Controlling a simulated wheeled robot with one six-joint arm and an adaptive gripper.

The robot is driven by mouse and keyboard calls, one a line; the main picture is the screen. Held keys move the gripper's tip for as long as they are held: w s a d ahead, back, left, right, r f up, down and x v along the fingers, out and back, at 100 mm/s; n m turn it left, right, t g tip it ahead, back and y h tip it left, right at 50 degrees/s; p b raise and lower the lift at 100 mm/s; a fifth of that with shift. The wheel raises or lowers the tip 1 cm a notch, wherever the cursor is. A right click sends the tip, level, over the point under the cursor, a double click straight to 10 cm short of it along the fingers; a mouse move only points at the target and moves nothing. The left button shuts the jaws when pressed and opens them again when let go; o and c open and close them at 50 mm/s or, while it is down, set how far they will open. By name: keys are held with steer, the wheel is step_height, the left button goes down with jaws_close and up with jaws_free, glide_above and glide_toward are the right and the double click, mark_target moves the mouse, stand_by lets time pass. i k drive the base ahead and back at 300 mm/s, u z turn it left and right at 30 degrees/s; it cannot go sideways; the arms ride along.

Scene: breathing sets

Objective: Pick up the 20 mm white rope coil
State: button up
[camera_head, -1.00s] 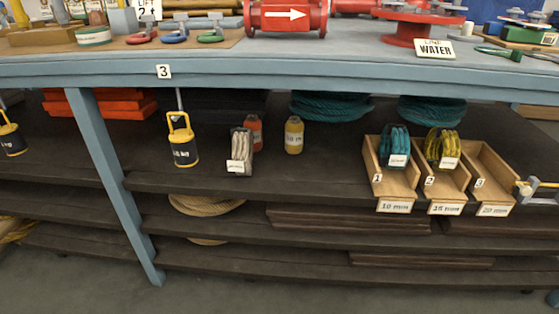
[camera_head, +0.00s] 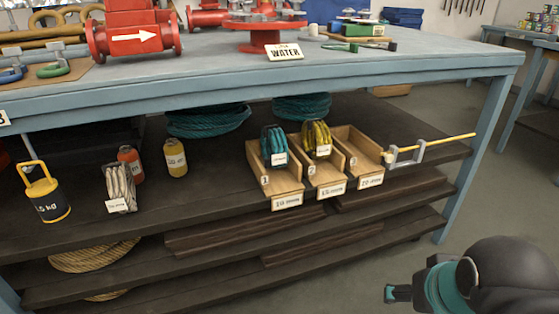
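The white rope coil (camera_head: 118,184) stands on the dark shelf under the blue bench, at the left, with a small label on its front that is too small to read. Three wooden bins stand to its right: the 10 mm bin (camera_head: 286,190) holds a teal coil (camera_head: 272,142), the middle bin (camera_head: 328,180) holds a yellow coil (camera_head: 317,135), and the 20 mm bin (camera_head: 368,167) is empty. My gripper (camera_head: 392,293) is at the bottom right, in front of the shelves and far from the white coil. Its fingers show too little to tell their opening.
A yellow-handled weight (camera_head: 44,192) stands left of the white coil. An orange bottle (camera_head: 131,163) and a yellow bottle (camera_head: 175,157) stand behind and right of it. The bench top (camera_head: 230,77) overhangs the shelf. A bench leg (camera_head: 473,165) stands at right.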

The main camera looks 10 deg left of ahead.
mark_target(120, 180)
steer(key=u, duration=3.6)
steer(key=i, duration=1.95)
steer(key=z, duration=2.1)
